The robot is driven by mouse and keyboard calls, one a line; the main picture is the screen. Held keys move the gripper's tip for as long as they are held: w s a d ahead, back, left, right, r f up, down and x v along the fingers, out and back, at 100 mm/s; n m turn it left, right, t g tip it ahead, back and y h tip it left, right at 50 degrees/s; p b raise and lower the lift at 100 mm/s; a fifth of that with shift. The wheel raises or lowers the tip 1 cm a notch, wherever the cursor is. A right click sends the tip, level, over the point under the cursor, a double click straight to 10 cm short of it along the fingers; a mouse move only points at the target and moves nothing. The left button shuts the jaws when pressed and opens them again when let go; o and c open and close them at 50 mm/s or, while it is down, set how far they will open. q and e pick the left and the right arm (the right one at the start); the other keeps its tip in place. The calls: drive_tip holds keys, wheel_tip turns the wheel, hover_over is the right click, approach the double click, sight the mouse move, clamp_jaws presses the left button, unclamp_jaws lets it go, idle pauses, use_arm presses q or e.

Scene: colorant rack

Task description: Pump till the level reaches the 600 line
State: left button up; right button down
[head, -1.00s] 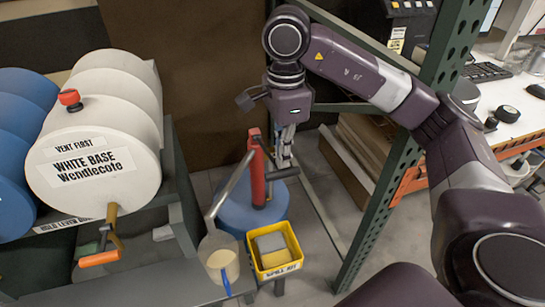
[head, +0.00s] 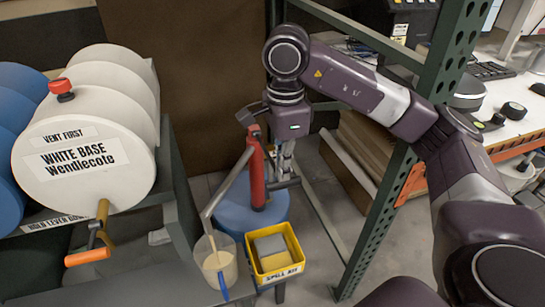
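A red hand pump (head: 256,172) stands on a blue drum (head: 240,215) on the floor. Its grey spout pipe (head: 225,185) slopes down into a clear jug (head: 205,243) with a blue handle. Cream liquid (head: 218,268) fills the lower part of the jug; the scale lines are too small to read. My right gripper (head: 284,174) is at the dark pump handle (head: 289,184), on the right of the pump, and its fingers look closed on it. The fingertips are small and partly hidden. My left gripper is not in view.
A yellow spill kit bin (head: 284,272) stands right beside the jug. White base drums (head: 85,165) with an orange-handled tap (head: 88,257) lie in a rack at left. A green post (head: 400,185) rises right of my gripper.

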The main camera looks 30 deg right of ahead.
sight(283, 185)
drive_tip(key=shift+f+b, duration=0.5)
drive_tip(key=shift+f, duration=0.35)
drive_tip(key=shift+f+b, duration=0.5)
drive_tip(key=shift+f, duration=0.1)
drive_tip(key=shift+f+b, duration=0.95)
drive_tip(key=shift+f, duration=0.2)
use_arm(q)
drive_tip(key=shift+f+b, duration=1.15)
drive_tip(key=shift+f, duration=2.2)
use_arm(e)
wheel_tip(283, 185, up, 3)
drive_tip(key=p, duration=0.4)
drive_tip(key=shift+r, duration=0.1)
wheel_tip(283, 185, up, 8)
drive_tip(key=p, duration=0.7)
drive_tip(key=shift+r+p, duration=0.15)
drive_tip(key=shift+p, duration=0.2)
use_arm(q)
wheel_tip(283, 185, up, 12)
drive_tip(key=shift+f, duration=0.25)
use_arm(e)
drive_tip(key=shift+f, duration=0.2)
